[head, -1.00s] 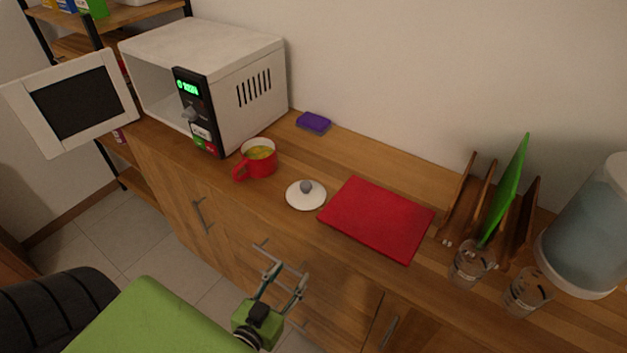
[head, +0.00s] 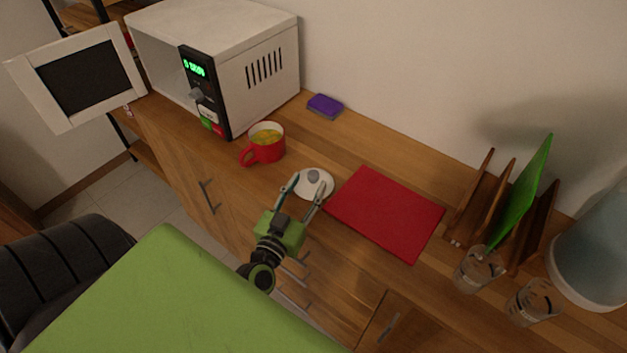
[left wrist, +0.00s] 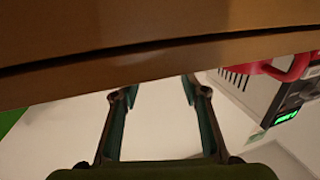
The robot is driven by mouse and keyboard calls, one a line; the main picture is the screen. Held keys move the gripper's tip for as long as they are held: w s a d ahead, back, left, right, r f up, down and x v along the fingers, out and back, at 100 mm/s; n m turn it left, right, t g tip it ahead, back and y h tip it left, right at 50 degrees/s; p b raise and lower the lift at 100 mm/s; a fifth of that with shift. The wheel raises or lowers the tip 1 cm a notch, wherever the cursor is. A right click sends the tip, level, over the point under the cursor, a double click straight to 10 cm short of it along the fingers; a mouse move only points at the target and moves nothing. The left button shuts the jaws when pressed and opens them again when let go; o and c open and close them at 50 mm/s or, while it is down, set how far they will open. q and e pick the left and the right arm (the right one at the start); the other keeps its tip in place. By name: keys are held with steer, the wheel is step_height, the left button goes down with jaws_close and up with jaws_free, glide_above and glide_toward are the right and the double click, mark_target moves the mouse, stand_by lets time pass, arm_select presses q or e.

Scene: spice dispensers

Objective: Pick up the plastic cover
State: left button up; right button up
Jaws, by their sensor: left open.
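The plastic cover (head: 314,175) is a round white lid with a grey knob. It lies on the wooden counter between the red mug and the red board in the head view. My left gripper (head: 309,183) is open, with its fingertips overlapping the near and side parts of the cover in the picture. I cannot tell the height gap or whether they touch it. In the left wrist view the open fingers (left wrist: 155,90) show with nothing visible between them, and I cannot make out the cover there. My right gripper is not in view.
The red mug (head: 262,151) with yellow contents stands left of the cover, by the open microwave (head: 245,90). A red board (head: 385,212) lies close on the right. A purple sponge (head: 325,106), a rack with a green board (head: 520,195) and glasses (head: 478,270) stand farther off.

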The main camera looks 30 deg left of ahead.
mark_target(311, 178)
arm_select(q)
steer(key=w, duration=0.2)
steer(key=w+a, duration=0.1)
steer(key=w, duration=0.1)
steer(key=shift+w+r+p, duration=0.1)
steer(key=shift+w+p, duration=0.15)
steer(key=shift+p, duration=0.15)
steer(key=shift+w, duration=0.1)
steer(key=c, duration=0.5)
jaws_close()
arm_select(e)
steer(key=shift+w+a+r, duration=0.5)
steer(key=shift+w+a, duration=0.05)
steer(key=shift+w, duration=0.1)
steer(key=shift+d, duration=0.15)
